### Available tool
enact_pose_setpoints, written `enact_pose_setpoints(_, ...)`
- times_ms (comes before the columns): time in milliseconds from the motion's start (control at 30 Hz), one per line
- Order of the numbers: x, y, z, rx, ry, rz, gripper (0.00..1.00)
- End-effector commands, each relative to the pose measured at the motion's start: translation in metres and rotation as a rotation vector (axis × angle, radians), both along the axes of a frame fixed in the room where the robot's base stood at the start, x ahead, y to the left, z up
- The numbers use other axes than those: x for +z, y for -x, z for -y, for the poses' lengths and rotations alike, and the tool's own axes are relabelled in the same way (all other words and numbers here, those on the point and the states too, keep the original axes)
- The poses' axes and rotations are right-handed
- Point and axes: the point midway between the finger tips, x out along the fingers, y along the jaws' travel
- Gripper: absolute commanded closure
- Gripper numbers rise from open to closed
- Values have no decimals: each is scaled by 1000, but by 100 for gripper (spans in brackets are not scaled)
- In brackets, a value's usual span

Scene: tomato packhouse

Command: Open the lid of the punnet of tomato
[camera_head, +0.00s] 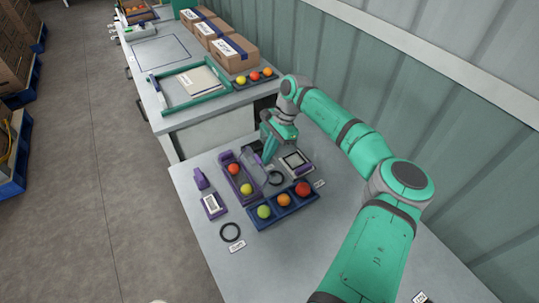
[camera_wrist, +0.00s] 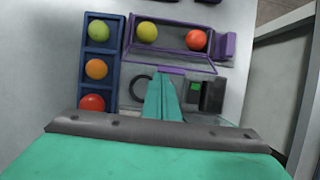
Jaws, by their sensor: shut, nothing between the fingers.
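The punnet is a purple-rimmed tray (camera_head: 228,187) on the near table, holding a red and a yellow tomato. It also shows at the top of the wrist view (camera_wrist: 127,33). Its clear lid (camera_head: 254,163) with a purple edge stands tilted up along the punnet's right side, off the tomatoes. In the wrist view the lid (camera_wrist: 170,61) slopes from the punnet toward my gripper. My gripper (camera_head: 266,155) is shut and empty, low beside the lid's outer side. In the wrist view the closed fingers (camera_wrist: 163,92) end near the lid's edge; I cannot tell whether they touch it.
A blue tray (camera_head: 286,218) with green, orange and red tomatoes stands nearer the table's front. Black rings (camera_head: 230,232) and a small purple device (camera_head: 213,206) lie around.

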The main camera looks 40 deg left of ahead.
Motion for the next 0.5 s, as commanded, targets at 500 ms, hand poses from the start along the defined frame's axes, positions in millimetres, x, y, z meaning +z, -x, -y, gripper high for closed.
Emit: enact_pose_setpoints(500,12,3,-4,8,0,0,100)
